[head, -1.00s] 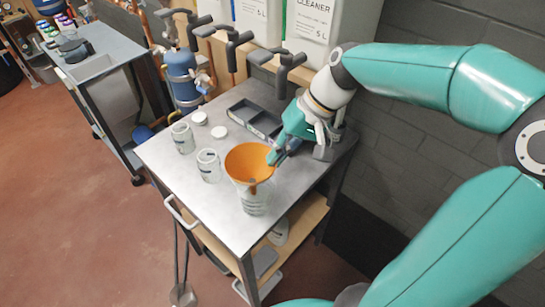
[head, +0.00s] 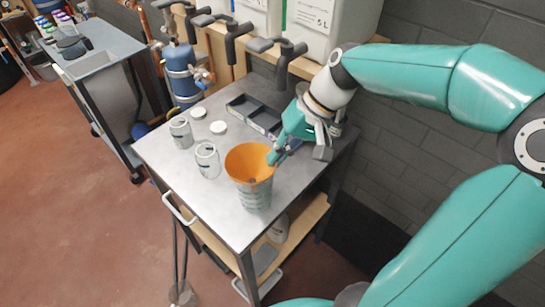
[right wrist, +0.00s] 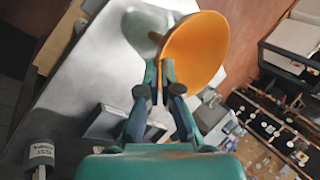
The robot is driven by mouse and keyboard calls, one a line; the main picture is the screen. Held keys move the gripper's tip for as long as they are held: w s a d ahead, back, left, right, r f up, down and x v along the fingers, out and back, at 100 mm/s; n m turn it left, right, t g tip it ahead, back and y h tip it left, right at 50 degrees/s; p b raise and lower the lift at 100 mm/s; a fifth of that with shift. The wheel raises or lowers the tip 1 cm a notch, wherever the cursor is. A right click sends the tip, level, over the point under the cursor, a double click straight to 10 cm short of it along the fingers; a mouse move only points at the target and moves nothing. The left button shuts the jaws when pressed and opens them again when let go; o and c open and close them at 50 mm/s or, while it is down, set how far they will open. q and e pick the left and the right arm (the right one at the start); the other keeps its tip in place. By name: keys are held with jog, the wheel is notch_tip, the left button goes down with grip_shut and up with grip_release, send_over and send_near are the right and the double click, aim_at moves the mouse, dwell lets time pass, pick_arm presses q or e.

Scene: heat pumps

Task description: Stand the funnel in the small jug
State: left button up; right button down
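The orange funnel (head: 249,162) stands wide end up over the small clear jug (head: 256,197) near the table's front corner. Its lower part seems to be inside the jug, but the jug wall and the funnel's own cone hide the spout. My right gripper (head: 275,156) is at the right side of the funnel's rim. In the right wrist view, my right gripper's fingers (right wrist: 162,78) are closed together on the rim of the funnel (right wrist: 198,50). My left gripper is not in view.
Two clear jars (head: 207,160) (head: 180,133) and two white lids stand left of the jug on the grey table (head: 205,195). A dark compartment tray (head: 262,121) lies behind. Pipes, a blue cylinder (head: 181,72) and white canisters stand at the back.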

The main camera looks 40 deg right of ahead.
jog(key=c, duration=1.2)
grip_release()
jog(key=shift+c, duration=0.2)
jog(key=shift+r, duration=0.1)
jog(key=p+v, duration=0.5)
jog(key=v, duration=0.3)
jog(key=shift+r, duration=0.25)
jog(key=shift+d, duration=0.1)
jog(key=shift+r, duration=0.1)
